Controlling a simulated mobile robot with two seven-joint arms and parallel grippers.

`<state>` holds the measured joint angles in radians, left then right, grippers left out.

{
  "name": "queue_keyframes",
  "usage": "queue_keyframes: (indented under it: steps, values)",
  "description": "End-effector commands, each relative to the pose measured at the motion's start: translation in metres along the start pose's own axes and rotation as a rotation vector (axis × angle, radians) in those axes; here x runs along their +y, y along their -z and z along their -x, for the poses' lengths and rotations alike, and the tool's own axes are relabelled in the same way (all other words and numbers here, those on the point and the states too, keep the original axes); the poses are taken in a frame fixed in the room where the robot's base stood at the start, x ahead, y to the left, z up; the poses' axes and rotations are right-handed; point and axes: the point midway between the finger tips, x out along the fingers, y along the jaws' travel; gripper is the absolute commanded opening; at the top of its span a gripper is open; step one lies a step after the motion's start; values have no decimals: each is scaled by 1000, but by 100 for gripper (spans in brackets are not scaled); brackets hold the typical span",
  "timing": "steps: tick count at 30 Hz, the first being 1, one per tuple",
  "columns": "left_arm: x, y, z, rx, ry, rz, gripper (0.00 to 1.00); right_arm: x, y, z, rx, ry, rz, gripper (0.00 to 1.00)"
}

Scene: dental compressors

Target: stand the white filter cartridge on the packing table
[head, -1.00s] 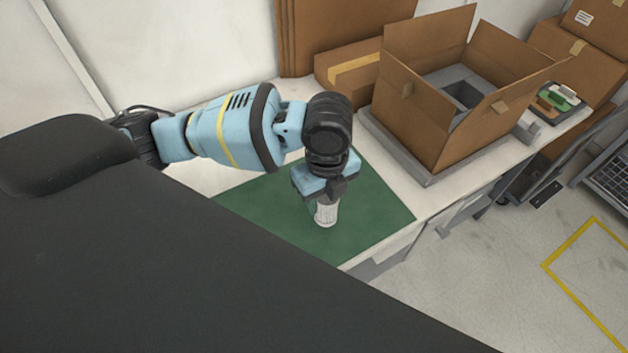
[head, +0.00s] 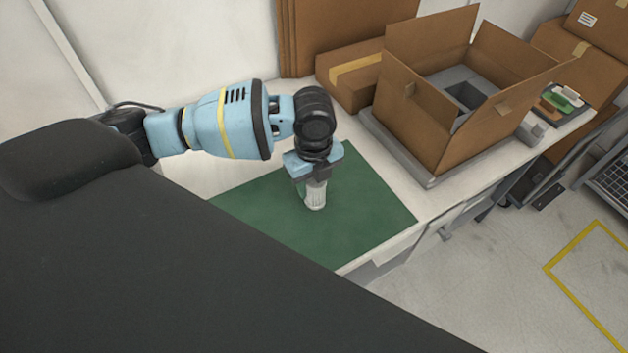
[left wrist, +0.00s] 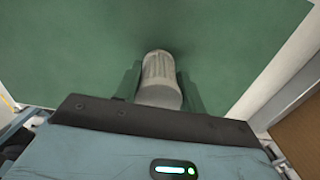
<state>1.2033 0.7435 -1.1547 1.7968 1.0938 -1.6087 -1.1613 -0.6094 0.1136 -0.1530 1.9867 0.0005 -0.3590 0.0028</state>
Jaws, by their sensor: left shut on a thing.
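The white filter cartridge (head: 315,195) is a small ribbed cylinder, upright in the head view over the green mat (head: 350,215) on the packing table (head: 215,175). My left gripper (head: 312,181) points down and is shut on the cartridge's upper part. In the left wrist view the cartridge (left wrist: 160,77) lies between the two fingers, with the green mat (left wrist: 70,50) behind it. I cannot tell whether the cartridge's lower end touches the mat. Its top is hidden by the gripper in the head view. My right gripper is not in view.
An open cardboard box (head: 425,130) with a grey insert stands on a grey platform (head: 395,155) to the right of the mat. A closed taped box (head: 352,80) lies behind. Small coloured items (head: 562,100) sit at the table's far right. The mat around the cartridge is clear.

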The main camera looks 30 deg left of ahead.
Motion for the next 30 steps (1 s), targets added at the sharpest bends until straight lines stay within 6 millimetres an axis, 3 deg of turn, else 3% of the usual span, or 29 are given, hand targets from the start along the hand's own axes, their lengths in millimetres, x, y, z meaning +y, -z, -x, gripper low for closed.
queue_keyframes:
  steps: [11,12,16,26,30]
  values:
    - [0,0,-3,0,1,0,17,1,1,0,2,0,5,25]
    - [0,0,-3,0,2,-1,44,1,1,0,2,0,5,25]
    - [0,0,-3,0,2,0,61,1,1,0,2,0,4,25]
    - [0,0,-1,-1,2,0,62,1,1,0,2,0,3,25]
    - [-1,0,13,-2,6,0,62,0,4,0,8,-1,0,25]
